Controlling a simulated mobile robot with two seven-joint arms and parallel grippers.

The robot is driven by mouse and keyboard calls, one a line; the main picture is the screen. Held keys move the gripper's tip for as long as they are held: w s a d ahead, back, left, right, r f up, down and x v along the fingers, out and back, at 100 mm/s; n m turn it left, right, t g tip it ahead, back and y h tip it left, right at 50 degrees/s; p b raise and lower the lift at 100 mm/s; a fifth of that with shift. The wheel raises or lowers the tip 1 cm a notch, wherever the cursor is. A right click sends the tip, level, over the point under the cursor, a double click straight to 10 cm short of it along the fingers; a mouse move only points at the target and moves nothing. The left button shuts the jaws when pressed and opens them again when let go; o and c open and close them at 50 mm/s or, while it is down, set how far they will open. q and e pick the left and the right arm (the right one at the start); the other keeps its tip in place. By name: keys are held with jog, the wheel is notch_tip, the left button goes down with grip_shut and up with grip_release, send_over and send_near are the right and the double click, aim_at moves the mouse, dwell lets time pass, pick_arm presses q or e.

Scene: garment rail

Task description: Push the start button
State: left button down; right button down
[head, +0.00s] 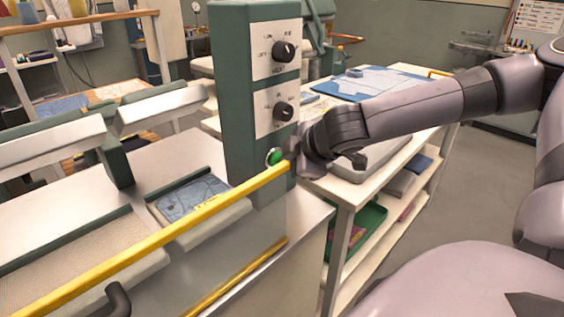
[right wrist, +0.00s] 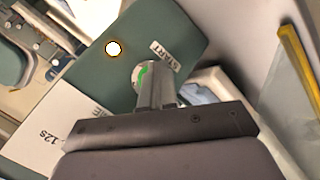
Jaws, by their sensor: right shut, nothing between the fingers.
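The green start button (head: 274,157) sits low on the front of the green control column (head: 236,110). In the right wrist view the button (right wrist: 145,74) shows as a green patch in a pale ring, partly hidden by my fingers, beside a white label (right wrist: 166,55) reading START. My right gripper (head: 287,157) is shut and empty, its tips right at the button. In the right wrist view the closed fingers (right wrist: 145,82) overlap the button's edge. I cannot tell whether they touch it or press it in. My left gripper is not in view.
Two dark knobs (head: 284,52) (head: 283,110) are on the column above the button. A round white light (right wrist: 113,48) glows near the label. A yellow rail (head: 150,243) runs along the machine's front. A white worktable (head: 340,190) stands behind my right arm.

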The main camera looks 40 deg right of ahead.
jog(key=shift+s+r, duration=0.1)
jog(key=shift+s+p, duration=0.7)
jog(key=shift+s, duration=0.2)
dwell(0.5)
